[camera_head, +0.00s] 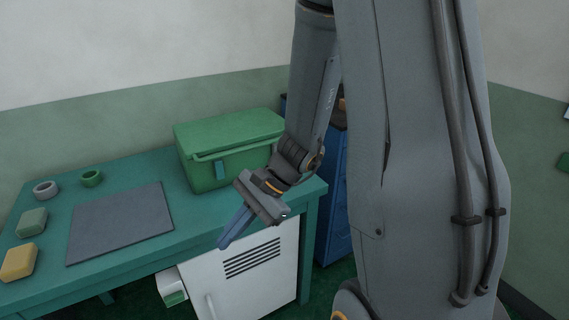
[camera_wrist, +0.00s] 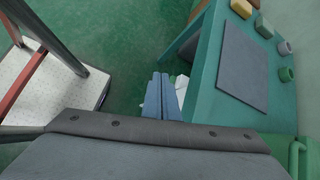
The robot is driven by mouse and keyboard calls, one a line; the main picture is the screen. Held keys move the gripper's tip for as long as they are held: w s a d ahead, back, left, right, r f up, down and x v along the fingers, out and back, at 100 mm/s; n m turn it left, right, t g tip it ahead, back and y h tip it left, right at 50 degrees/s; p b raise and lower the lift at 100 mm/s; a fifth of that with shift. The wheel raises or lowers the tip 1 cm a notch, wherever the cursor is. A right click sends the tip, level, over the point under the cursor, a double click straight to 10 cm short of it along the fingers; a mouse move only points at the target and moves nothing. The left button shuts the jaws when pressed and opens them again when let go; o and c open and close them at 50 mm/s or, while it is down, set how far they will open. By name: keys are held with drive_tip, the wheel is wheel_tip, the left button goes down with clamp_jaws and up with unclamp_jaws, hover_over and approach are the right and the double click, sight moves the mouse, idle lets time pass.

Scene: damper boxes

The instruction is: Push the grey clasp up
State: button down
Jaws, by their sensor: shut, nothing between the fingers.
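A green lidded box (camera_head: 199,177) stands at the right end of the teal table, its lid down. One blue-green clasp (camera_head: 221,170) shows on its front, left of the middle. I cannot make out a grey clasp; the right part of the box front is partly hidden behind my arm. My gripper (camera_head: 224,243) is in front of the table edge, below and in front of the box, apart from it. Its blue fingers are together and empty; they also show in the wrist view (camera_wrist: 160,78). A green piece, probably the box, shows at the wrist view's right edge (camera_wrist: 300,150).
The teal table (camera_head: 133,268) holds a dark grey mat (camera_head: 120,222), two rings and two small blocks, one yellow (camera_head: 19,261). A white cabinet (camera_head: 265,285) stands under it. A blue cabinet (camera_head: 335,195) is to the right. A pale platform (camera_wrist: 35,90) is left in the wrist view.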

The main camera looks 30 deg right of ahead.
drive_tip(key=w+d+m+t+h+p, duration=0.1)
drive_tip(key=w+d+m+t, duration=0.3)
drive_tip(key=w+d+m, duration=0.1)
drive_tip(key=w+d+m+t+h+p, duration=0.1)
drive_tip(key=w+d+m+t, duration=0.3)
drive_tip(key=w+d+m, duration=0.2)
drive_tip(key=w+d+m+t+h+p, duration=0.1)
drive_tip(key=w+d+m+t, duration=0.2)
drive_tip(key=w+d+m, duration=0.3)
drive_tip(key=shift+w+d+f+t+h, duration=0.1)
drive_tip(key=shift+d+f+t+h, duration=0.1)
drive_tip(key=shift+d, duration=0.35)
drive_tip(key=shift+w+d+f+t+h, duration=0.1)
drive_tip(key=shift+d+f+t, duration=0.1)
drive_tip(key=shift+d, duration=0.3)
drive_tip(key=d+m+h, duration=0.1)
drive_tip(key=d, duration=0.2)
drive_tip(key=d+f+m+t+h, duration=0.1)
drive_tip(key=d+m+h, duration=0.1)
drive_tip(key=d, duration=0.1)
drive_tip(key=d+f+m+h+p, duration=0.1)
drive_tip(key=d, duration=0.3)
drive_tip(key=shift+w+m+t+h, duration=0.1)
drive_tip(key=shift+m+t+h, duration=0.2)
drive_tip(key=shift+w+f+p, duration=0.1)
drive_tip(key=shift+w+p, duration=0.2)
drive_tip(key=shift+w, duration=0.3)
drive_tip(key=p+x, duration=0.2)
drive_tip(key=x, duration=0.7)
drive_tip(key=shift+a, duration=0.1)
